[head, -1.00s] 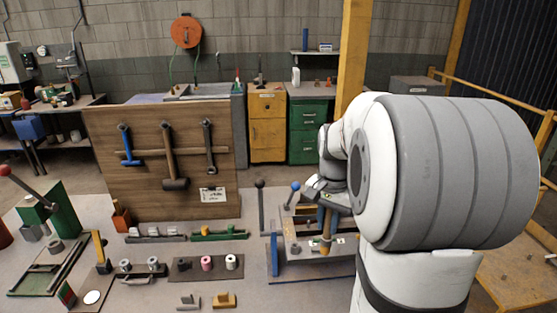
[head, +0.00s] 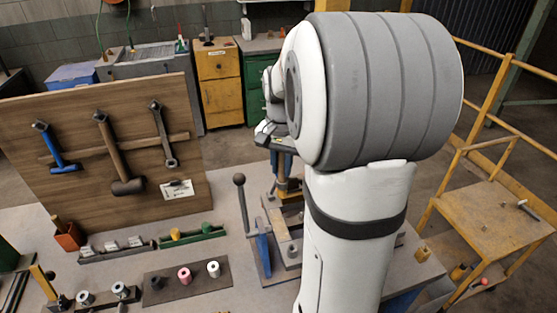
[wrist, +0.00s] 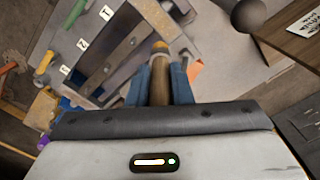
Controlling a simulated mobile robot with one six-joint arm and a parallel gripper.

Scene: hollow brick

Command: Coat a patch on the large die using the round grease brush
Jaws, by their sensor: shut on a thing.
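The round grease brush (wrist: 160,90) has a brown wooden handle with a yellowish end, and it stands between the blue fingers of my gripper (wrist: 160,84). My gripper is shut on the handle. In the head view, the brush (head: 283,183) hangs roughly upright below my gripper, over the grey steel fixture. Its bristles cannot be made out. A long grey metal block with bolt holes (wrist: 112,52), seemingly the large die, lies left of the brush in the wrist view. Whether the brush touches it cannot be told. My arm hides the fixture's right part in the head view.
A lever with a dark ball (head: 239,180) stands left of the fixture. A dark strip with several small cylinders (head: 187,284) lies nearer on the bench. A wooden tool board (head: 85,200) stands behind, left. A yellow cart (head: 495,210) is at right.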

